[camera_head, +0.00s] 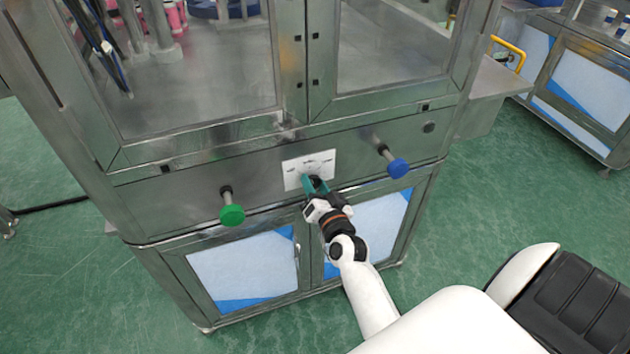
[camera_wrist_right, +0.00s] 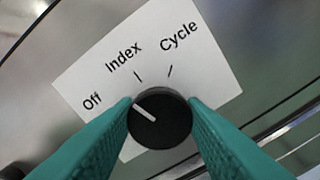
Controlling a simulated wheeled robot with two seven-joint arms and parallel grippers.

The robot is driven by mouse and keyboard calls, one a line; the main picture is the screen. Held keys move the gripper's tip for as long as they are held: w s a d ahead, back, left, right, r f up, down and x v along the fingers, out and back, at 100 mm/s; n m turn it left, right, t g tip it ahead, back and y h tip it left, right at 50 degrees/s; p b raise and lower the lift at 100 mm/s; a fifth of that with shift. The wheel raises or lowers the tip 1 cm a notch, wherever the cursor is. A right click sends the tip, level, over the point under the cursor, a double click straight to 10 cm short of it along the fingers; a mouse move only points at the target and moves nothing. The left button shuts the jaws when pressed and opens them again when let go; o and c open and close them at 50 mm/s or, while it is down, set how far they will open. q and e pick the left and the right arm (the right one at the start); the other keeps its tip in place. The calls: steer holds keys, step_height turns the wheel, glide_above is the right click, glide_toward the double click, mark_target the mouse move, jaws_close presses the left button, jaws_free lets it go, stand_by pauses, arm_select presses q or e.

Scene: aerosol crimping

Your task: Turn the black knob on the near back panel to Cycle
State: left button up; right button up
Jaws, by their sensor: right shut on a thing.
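The black knob (camera_wrist_right: 160,120) sits on the panel in front of a white label plate (camera_wrist_right: 215,75) reading Off, Index and Cycle. Its white pointer line aims up and left, on the Off side, away from the Cycle mark at the upper right. My right gripper (camera_wrist_right: 160,125) has its teal fingers on the knob's left and right sides, shut on it. In the head view, my right gripper (camera_head: 316,185) is at the panel just below the label plate (camera_head: 308,162). The knob is mostly hidden there by the fingers. My left gripper is not in view.
A green button (camera_head: 232,215) sticks out left of the label, and a blue button (camera_head: 398,168) sticks out to its right. Cabinet doors (camera_head: 245,268) lie below the panel. Green floor (camera_head: 480,190) is open to the right.

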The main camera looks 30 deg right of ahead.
steer(key=m, duration=0.2)
steer(key=shift+r+m+p, duration=0.1)
steer(key=shift+m+p, duration=0.3)
steer(key=m, duration=0.3)
steer(key=shift+m+p, duration=0.3)
steer(key=m, duration=0.3)
steer(key=shift+d, duration=0.1)
steer(key=shift+m, duration=1.8)
steer(key=o, duration=1)
steer(key=shift+f, duration=0.2)
